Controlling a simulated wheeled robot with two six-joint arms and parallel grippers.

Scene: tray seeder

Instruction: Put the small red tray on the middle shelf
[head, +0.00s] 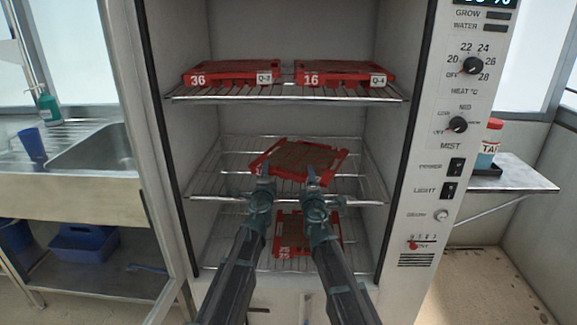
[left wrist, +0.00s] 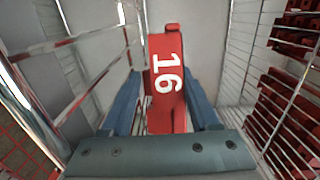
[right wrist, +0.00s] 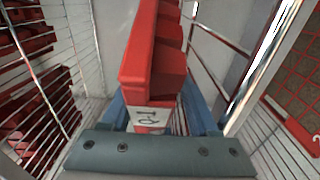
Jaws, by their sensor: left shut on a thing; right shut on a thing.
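The small red tray (head: 300,155), with brown cells, is inside the cabinet at the level of the middle shelf (head: 362,201). It looks slightly turned and tilted; whether it touches the wires I cannot tell. My left gripper (head: 262,181) is shut on its near left edge. In the left wrist view the tray's red end (left wrist: 165,85), marked 16, is between the blue fingers. My right gripper (head: 313,181) is shut on the near right edge. In the right wrist view the tray's red wall (right wrist: 145,50) and a white label are between the fingers.
The top shelf (head: 285,97) holds two red trays, marked 36 (head: 230,73) and 16 (head: 345,73). Another red tray (head: 283,235) lies on the bottom shelf. The cabinet walls and control panel (head: 440,130) flank the opening. The middle shelf is otherwise clear.

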